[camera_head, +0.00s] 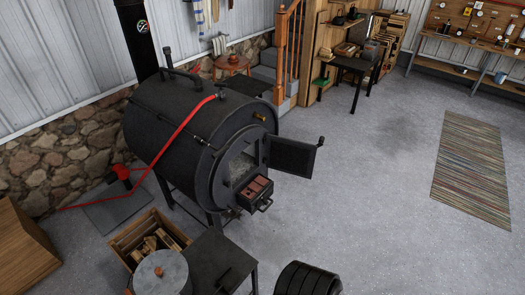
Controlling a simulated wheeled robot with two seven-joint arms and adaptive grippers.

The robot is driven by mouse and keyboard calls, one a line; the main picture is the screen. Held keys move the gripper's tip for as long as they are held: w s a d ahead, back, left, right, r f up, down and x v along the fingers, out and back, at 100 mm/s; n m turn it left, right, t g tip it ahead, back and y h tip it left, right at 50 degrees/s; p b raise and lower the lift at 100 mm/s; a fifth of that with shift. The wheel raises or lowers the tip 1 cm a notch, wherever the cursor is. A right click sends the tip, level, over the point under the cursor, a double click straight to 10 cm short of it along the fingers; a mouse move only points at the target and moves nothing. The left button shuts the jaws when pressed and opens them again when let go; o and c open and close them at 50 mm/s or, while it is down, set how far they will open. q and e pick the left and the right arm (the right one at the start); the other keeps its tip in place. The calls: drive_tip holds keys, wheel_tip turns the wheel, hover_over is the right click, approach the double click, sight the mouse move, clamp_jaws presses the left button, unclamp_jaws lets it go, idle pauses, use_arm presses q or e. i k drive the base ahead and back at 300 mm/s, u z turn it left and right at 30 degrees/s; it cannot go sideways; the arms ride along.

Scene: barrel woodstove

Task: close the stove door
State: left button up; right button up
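The barrel stove (170,120) is a large black drum lying on legs, with its round front facing right and toward me. Its door (291,156) is a flat dark panel standing open, swung out to the right of the front. A small handle sticks up at the door's free edge. The square firebox opening (242,165) is uncovered and shows a greyish inside. Below it a black box with reddish brick-like pieces (257,191) juts out, with a handle at its front. Neither of my grippers is in view.
A wooden crate of split logs (150,243), a grey round lid (160,273) and a dark low table (218,262) stand in front of the stove. A dark ribbed object (307,279) is at the bottom edge. The floor (370,195) right of the door is clear, up to a striped rug (473,168).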

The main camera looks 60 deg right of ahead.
sight(296, 159)
drive_tip(key=z, duration=3.7)
drive_tip(key=i, duration=5.4)
drive_tip(key=u, duration=4.3)
